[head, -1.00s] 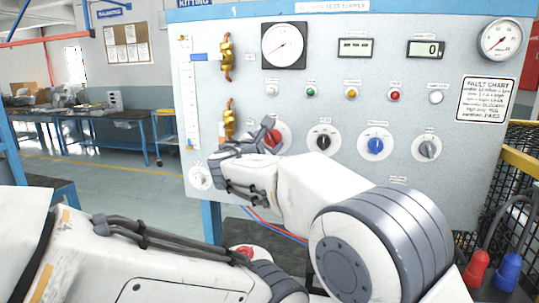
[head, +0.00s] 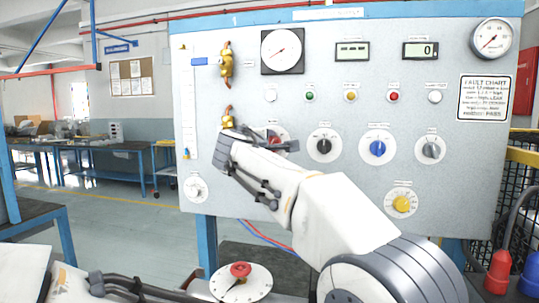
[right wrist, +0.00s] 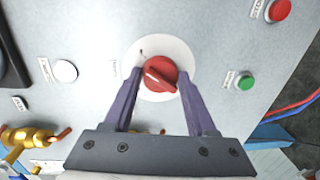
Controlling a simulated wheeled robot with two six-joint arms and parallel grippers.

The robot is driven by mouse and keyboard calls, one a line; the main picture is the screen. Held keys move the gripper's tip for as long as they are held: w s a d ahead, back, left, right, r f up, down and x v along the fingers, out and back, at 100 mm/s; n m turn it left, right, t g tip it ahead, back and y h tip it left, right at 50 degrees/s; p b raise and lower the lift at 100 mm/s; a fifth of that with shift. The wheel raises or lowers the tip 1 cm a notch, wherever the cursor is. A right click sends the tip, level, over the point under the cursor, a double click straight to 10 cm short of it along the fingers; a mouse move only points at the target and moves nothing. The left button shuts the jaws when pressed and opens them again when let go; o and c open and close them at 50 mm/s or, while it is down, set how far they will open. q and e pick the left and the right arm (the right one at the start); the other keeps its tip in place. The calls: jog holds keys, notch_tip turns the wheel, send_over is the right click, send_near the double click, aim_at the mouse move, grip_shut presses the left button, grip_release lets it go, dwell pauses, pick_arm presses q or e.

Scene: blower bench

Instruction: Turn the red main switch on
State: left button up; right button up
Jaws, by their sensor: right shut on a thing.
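The red main switch (right wrist: 160,73) is a round red knob with a pale pointer line, on a white disc on the grey panel. In the right wrist view it sits between the two purple fingers of my right gripper (right wrist: 159,81), which is shut on it. In the right wrist view the pointer line slants toward the left of the picture. In the head view the switch (head: 274,137) is partly hidden behind my right gripper (head: 287,144). My left gripper is not in view; only part of my left arm shows at the lower left.
Black (head: 323,146), blue (head: 377,148) and grey (head: 431,150) knobs sit right of the switch, with a yellow knob (head: 401,204) below. Brass valves (head: 226,66) are at the left. A red knob on a white disc (head: 240,280) stands low in front. Workbenches are behind left.

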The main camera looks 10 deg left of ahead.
jog(key=shift+f+m+b, duration=0.1)
jog(key=shift+m+b, duration=0.6)
jog(key=shift+m, duration=0.4)
jog(key=o, duration=1.4)
jog(key=s+b, duration=0.1)
jog(key=s, duration=0.2)
jog(key=s+b, duration=0.1)
jog(key=s, duration=0.3)
jog(key=s+r+b, duration=0.1)
jog(key=s+b, duration=0.1)
jog(key=s, duration=0.1)
jog(key=shift+s, duration=0.2)
